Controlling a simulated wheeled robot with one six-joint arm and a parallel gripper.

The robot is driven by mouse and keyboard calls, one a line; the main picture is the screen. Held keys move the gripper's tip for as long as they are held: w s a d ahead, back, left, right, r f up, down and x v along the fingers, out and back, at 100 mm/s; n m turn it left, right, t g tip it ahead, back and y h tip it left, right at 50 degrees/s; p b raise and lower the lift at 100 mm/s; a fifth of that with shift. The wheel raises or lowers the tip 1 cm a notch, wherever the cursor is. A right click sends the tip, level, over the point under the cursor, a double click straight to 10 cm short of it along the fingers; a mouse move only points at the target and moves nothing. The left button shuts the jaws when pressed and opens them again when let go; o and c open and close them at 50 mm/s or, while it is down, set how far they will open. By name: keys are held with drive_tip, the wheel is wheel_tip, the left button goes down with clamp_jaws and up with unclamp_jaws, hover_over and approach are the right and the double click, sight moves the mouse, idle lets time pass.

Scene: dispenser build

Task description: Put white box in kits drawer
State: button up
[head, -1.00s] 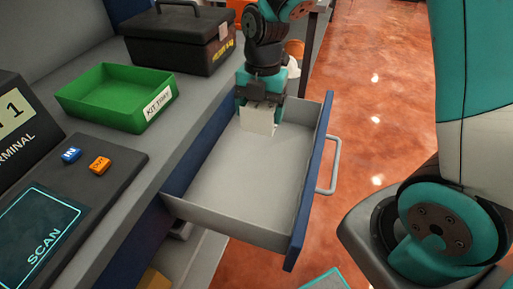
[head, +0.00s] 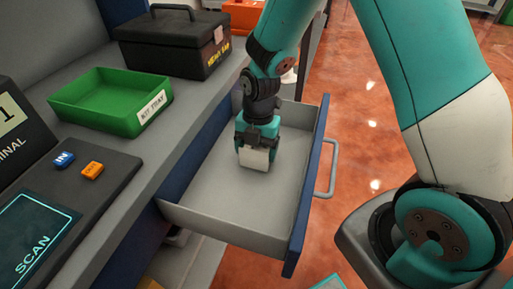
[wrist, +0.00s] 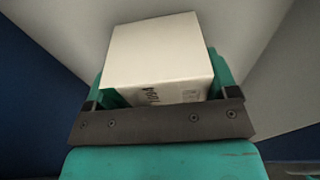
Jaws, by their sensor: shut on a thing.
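The white box (head: 253,159) is held in my gripper (head: 256,146), inside the open drawer (head: 215,222) toward its far end. The wrist view shows the white box (wrist: 160,52) between the two teal fingers of my gripper (wrist: 163,85), with small print on its near side. My gripper is shut on it. I cannot tell whether the underside of the box touches the drawer floor. The drawer is grey inside with a blue front and a grey handle (head: 331,168). The rest of the drawer floor in view is bare.
A green kit tray (head: 112,104) stands on the grey counter left of the drawer. A black toolbox (head: 172,40) is behind it. A terminal with a scan pad (head: 42,235) and blue and orange buttons is at the left. Red floor lies right of the drawer.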

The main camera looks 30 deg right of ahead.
drive_tip(key=shift+f, duration=0.15)
drive_tip(key=o, duration=1)
drive_tip(key=shift+o, duration=0.2)
drive_tip(key=r, duration=0.8)
drive_tip(key=w+d+r+p, duration=0.1)
drive_tip(key=r, duration=0.3)
drive_tip(key=s+a+r+m+y, duration=0.1)
drive_tip(key=s+a+r+m, duration=0.1)
drive_tip(key=s+m, duration=0.4)
drive_tip(key=s+a+r+m+y, duration=0.1)
drive_tip(key=s+a+r+m, duration=0.2)
drive_tip(key=s+r+m, duration=0.2)
drive_tip(key=s+a+r+m+t+y, duration=0.1)
drive_tip(key=s+a+r+m, duration=0.2)
drive_tip(key=s+m, duration=0.5)
drive_tip(key=shift+s+r+m, duration=0.2)
drive_tip(key=shift+r+m, duration=0.3)
drive_tip(key=shift+r, duration=0.1)
